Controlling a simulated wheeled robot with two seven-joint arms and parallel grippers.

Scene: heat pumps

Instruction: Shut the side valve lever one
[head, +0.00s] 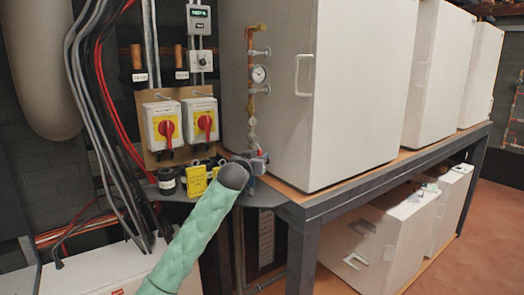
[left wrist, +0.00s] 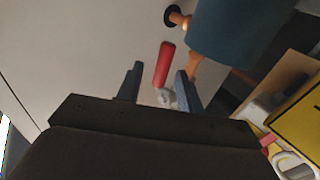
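The side valve's red lever (left wrist: 164,63) shows in the left wrist view, rising from a small grey metal valve body (left wrist: 167,98). My left gripper (left wrist: 157,72) is open, with one dark finger on each side of the lever's lower part. Gaps show between the fingers and the lever, so it is not clamped. In the head view my left gripper (head: 257,164) is at the pipe's lower end, beside the white cabinet. A bit of the red lever (head: 260,153) shows there, and the gripper hides most of the valve. My right gripper is not in view.
The large white cabinet (head: 345,100) stands close behind the valve. A copper pipe with a gauge (head: 259,74) runs above it. Yellow tags (head: 198,181) and red rotary switches (head: 206,123) are to the left. A blue cylinder (left wrist: 228,32) is close right of the fingers.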

